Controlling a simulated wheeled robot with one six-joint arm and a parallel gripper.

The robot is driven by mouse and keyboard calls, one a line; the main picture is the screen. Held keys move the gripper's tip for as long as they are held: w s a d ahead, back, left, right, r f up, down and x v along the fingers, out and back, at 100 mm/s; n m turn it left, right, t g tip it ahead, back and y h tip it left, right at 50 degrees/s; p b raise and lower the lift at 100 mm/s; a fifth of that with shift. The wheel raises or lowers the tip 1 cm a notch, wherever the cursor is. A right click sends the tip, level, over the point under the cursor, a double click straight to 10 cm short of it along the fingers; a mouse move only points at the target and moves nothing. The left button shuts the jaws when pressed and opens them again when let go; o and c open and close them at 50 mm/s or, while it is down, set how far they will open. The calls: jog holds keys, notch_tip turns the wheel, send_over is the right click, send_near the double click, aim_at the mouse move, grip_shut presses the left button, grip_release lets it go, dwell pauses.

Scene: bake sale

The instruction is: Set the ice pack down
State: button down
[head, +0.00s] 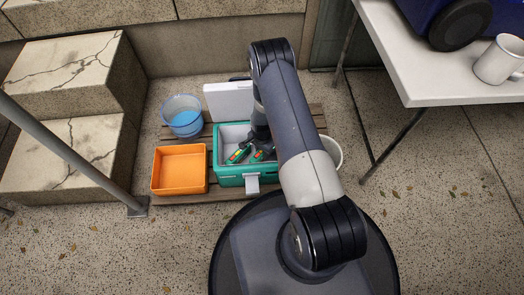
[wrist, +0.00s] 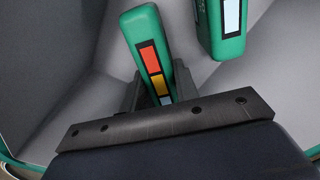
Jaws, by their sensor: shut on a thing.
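A green ice pack (wrist: 146,38) with red, orange and pale blue patches on its label is held between the fingers of my gripper (wrist: 157,88). My gripper is shut on it, inside the open teal cooler (head: 232,181). A second green piece (wrist: 227,30) with a pale blue label is beside it on the right in the wrist view, apart from it. In the head view, two green pieces show in the cooler, partly covered by my gripper. I cannot tell whether the held pack touches the cooler floor.
The cooler's white lid (head: 229,101) stands open behind it. An orange bin (head: 180,171) and a blue bucket (head: 183,116) are to the left on the wooden pallet (head: 190,199). A white container (head: 333,150) is at right, partly behind my arm. A white table (head: 430,75) bears a mug (head: 497,60).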

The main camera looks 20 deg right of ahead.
jog(key=shift+f+b, duration=0.25)
jog(key=shift+b, duration=0.05)
jog(key=c, duration=1.1)
grip_release()
jog(key=shift+r, duration=0.1)
notch_tip(320, 180, up, 12)
jog(key=p, duration=0.5)
jog(key=shift+r, duration=0.15)
